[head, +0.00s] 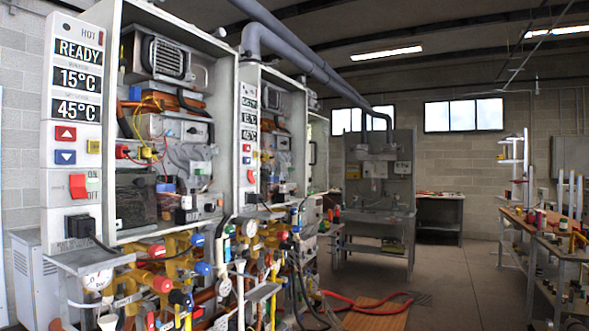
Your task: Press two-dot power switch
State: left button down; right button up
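The near heater's control panel (66,135) stands at the left, with READY, 15°C and 45°C displays. Its red rocker power switch (77,186), marked ON and OFF, sits low on the panel. A second heater's panel (249,140) stands farther back, with similar small displays. Its red power switch (251,177) sits low on it. Dot marks are too small for me to tell which switch has two. Neither of my grippers is in view.
Open heater cabinets (165,125) and a tangle of coloured pipes and valves (180,270) fill the left side. A grey sink unit (378,200) stands at the back. A cluttered workbench (555,235) is at the right.

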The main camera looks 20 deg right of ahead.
aim_at(249, 172)
jog(key=i+z, duration=0.45)
jog(key=i, duration=1.1)
